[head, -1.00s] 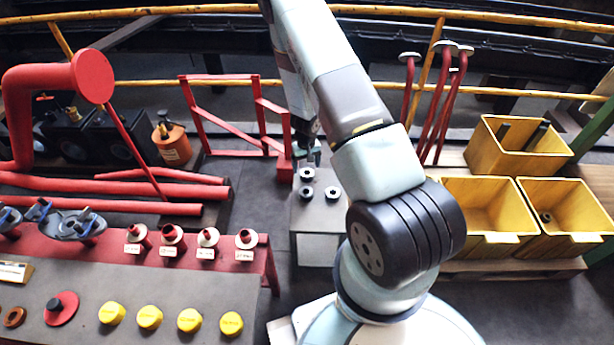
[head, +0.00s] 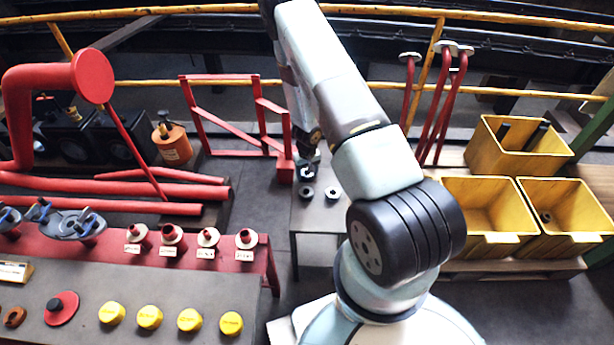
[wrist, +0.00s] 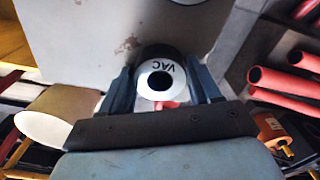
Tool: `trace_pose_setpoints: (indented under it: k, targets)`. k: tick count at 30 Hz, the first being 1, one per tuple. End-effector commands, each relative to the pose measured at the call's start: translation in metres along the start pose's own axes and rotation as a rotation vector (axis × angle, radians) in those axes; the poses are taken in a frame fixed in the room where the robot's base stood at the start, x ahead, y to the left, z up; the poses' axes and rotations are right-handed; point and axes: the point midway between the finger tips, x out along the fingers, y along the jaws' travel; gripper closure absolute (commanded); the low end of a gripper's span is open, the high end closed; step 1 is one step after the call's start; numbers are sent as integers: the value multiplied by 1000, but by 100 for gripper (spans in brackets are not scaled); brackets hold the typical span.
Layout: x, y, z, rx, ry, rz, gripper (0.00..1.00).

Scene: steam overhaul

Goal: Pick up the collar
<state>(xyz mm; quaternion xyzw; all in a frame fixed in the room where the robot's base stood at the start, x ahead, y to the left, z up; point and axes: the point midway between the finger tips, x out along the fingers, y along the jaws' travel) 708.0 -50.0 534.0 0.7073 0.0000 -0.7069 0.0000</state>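A dark collar with a pale face marked "VAC" and a round hole (wrist: 161,79) sits between the two fingers of my gripper (wrist: 162,88) in the wrist view. A finger lies close along each side of it; I cannot tell whether they press on it. In the head view my gripper (head: 308,168) is down at the far left of a small grey stand (head: 318,222), over the collar there, which it partly hides. Two similar dark collars stand nearer on the same stand, one at the left (head: 306,193) and one at the right (head: 333,193).
A red frame (head: 285,165) stands just left of the stand. Yellow bins (head: 487,238) are to the right. A red-edged bench (head: 150,280) with labelled fittings and yellow caps is at the left. Red pipes (head: 110,190) lie behind it.

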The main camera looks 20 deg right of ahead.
Motion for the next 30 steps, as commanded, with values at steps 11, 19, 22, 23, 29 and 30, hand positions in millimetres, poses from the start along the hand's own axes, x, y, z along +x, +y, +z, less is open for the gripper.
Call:
trace_pose_setpoints:
  k: [11,19,22,23,29,30]
  targets:
    - [0,0,0,0,0,0,74]
    - [0,0,0,0,1,0,91]
    - [0,0,0,0,1,0,91]
    - [-1,0,0,0,1,0,91]
    - [-13,-1,-1,-3,2,-1,91]
    - [-18,-1,-1,-3,2,-1,91]
